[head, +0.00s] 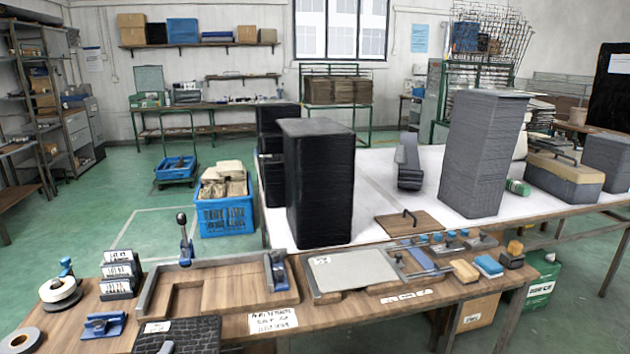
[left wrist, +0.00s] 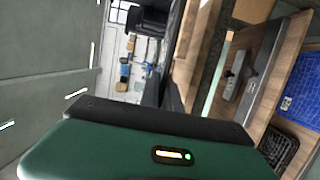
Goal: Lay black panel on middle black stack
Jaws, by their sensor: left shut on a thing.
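The middle black stack (head: 320,185) is a tall pile of black panels at the near left end of the white table, with a dark grey flat top. Another black stack (head: 277,120) is partly hidden behind it. In the left wrist view, my left gripper's green housing (left wrist: 100,155) with a small lit indicator fills the bottom. A dark slab with bevelled ends (left wrist: 155,121) lies along its upper edge; I cannot tell whether this is the black panel or part of the gripper. The fingertips are hidden. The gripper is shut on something. My right gripper is in neither view.
A grey stack (head: 485,150) stands right on the white table (head: 375,175), with a grey device (head: 407,162) between. The wooden bench (head: 360,315) in front holds a wooden fixture (head: 215,290), a grey plate (head: 352,270) and a black ribbed mat (head: 195,335). A blue crate (head: 225,212) stands left.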

